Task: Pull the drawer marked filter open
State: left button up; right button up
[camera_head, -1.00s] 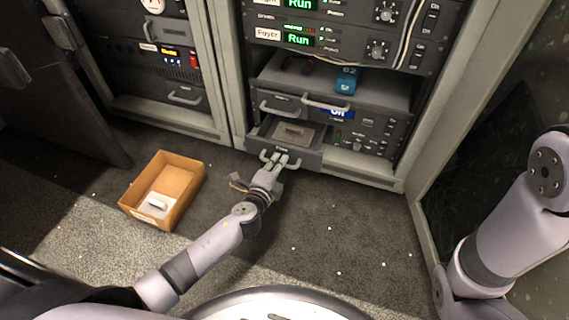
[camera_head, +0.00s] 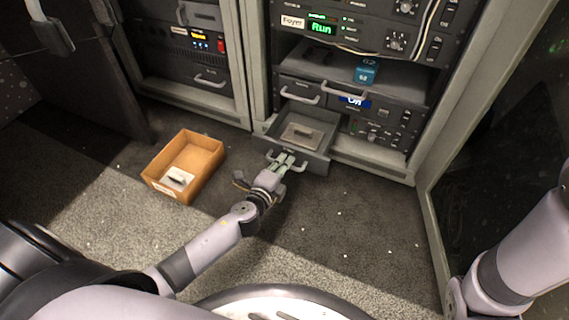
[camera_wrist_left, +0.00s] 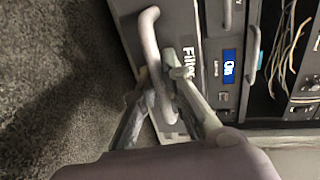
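The drawer marked Filter (camera_head: 318,158) is the low grey drawer in the right rack. It stands out from the rack with its inside showing. Its label (camera_wrist_left: 188,64) reads "Filter" in the left wrist view. Its bar handle (camera_wrist_left: 149,42) runs between the fingers of my left gripper (camera_wrist_left: 160,85), which is closed around it. In the head view, my left gripper (camera_head: 287,161) is at the drawer's front. A flat grey piece (camera_head: 301,133) lies inside the drawer. My right arm shows at the right edge, its gripper out of view.
A cardboard box (camera_head: 208,146) with a pale item stands on the carpet, left of the drawer. Another closed drawer (camera_head: 300,90) and a shelf with a blue block (camera_head: 365,70) are above.

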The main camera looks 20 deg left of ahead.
pick_arm(q)
jog(key=shift+o, duration=0.6)
jog(key=shift+s, duration=0.1)
jog(key=v, duration=0.7)
jog(key=shift+s, duration=0.2)
